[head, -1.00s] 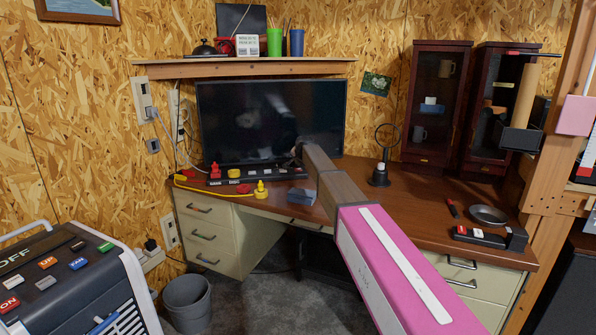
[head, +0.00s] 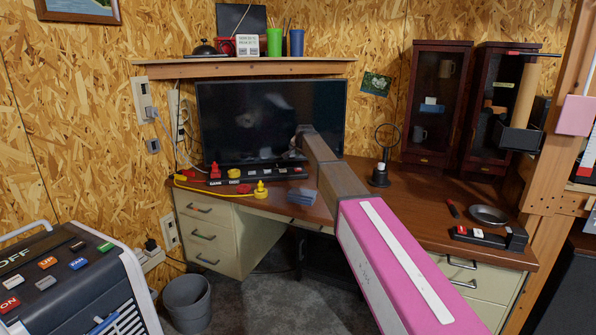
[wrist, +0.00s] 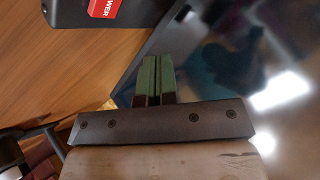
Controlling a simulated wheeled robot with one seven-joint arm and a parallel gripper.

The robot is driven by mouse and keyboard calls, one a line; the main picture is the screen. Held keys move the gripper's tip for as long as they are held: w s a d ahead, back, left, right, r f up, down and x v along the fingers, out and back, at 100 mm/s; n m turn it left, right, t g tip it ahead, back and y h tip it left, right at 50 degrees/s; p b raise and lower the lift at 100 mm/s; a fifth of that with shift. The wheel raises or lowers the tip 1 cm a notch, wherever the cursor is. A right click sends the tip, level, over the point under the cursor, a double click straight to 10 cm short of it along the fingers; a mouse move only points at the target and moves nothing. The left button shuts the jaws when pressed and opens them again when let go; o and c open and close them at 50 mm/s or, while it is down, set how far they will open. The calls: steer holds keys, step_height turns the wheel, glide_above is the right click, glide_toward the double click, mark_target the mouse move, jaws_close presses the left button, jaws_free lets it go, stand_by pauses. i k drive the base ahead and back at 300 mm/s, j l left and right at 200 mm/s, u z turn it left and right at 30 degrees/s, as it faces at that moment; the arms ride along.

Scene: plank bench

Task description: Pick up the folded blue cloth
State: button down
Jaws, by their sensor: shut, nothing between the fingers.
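The folded blue cloth (head: 303,196) lies as a small grey-blue stack near the front edge of the brown desk, left of my arm in the head view. I cannot see it in the wrist view. My gripper (head: 292,154) is behind and above the cloth, close to the dark monitor, and apart from the cloth. In the wrist view my gripper's green-padded fingers (wrist: 151,62) are together with nothing between them. The fingers are small and partly lost against the screen in the head view.
The monitor (head: 235,115) stands close behind my gripper. A black switch strip (head: 262,175) runs before it, with yellow and red pieces nearby. A black box with a red POWER label (wrist: 104,7) shows in the wrist view. A ring stand (head: 380,177) stands right of my arm.

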mark_target(297, 196)
steer(key=k, duration=1)
